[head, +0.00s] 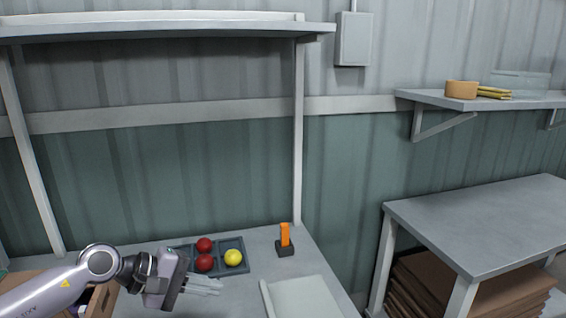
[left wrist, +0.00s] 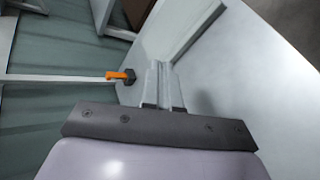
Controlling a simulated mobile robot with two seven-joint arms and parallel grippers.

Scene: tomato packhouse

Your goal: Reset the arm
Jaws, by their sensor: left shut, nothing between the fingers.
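My left arm comes in from the lower left in the head view. My left gripper (head: 204,285) is shut and empty, its pale fingers pointing right over the table, in front of the dark tray. In the left wrist view the shut fingers (left wrist: 163,82) point toward a pale panel or tray edge. My right gripper is in neither view.
A dark divided tray (head: 216,272) holds two red tomatoes (head: 204,264) and a yellow one (head: 233,257). An orange-topped tool (head: 285,236) stands to its right. A pale tray (head: 300,298) lies nearer. An open cardboard box (head: 101,298) is beside my arm.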

